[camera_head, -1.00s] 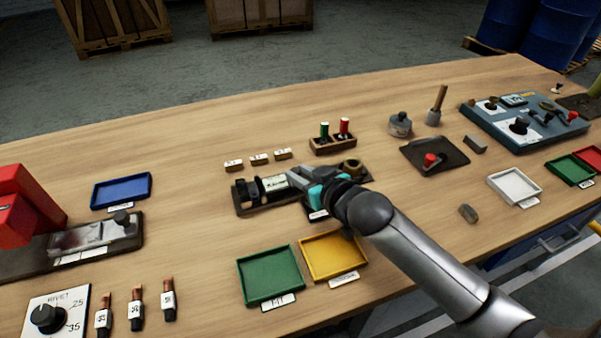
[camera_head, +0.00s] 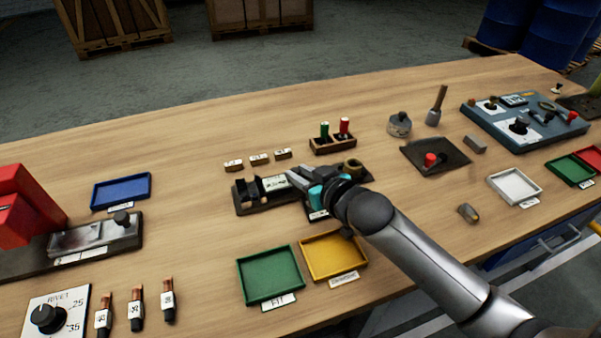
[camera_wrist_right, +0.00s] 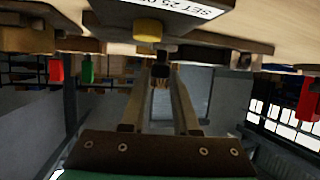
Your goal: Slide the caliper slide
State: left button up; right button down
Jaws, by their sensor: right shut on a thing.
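The caliper stand is a dark base (camera_head: 249,208) in the middle of the bench, with black upright pieces and a white label on it. My right gripper (camera_head: 293,178) reaches it from the right in the head view. In the right wrist view its two fingers (camera_wrist_right: 160,75) are shut on a small dark piece, seemingly the knob of the caliper slide (camera_wrist_right: 161,54). A yellow round knob (camera_wrist_right: 148,30) is close by, beneath a white label reading "SET 25.0". The arm and fingers hide part of the caliper. My left gripper is not in view.
A green tray (camera_head: 242,277) and a yellow tray (camera_head: 308,262) lie in front of the caliper. Small labelled blocks (camera_head: 259,159) and a wooden holder (camera_head: 333,147) with green and red plugs stand behind it. A brass ring (camera_head: 352,167) is right beside my gripper.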

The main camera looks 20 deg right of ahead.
jog(key=d+p, duration=0.1)
jog(key=d, duration=0.2)
jog(key=shift+p, duration=0.3)
jog(key=shift+d, duration=0.3)
jog(key=c, duration=0.7)
grip_release()
jog(key=shift+o, duration=0.2)
jog(key=p+v, duration=0.3)
jog(key=v, duration=1.2)
jog(key=shift+p, duration=0.35)
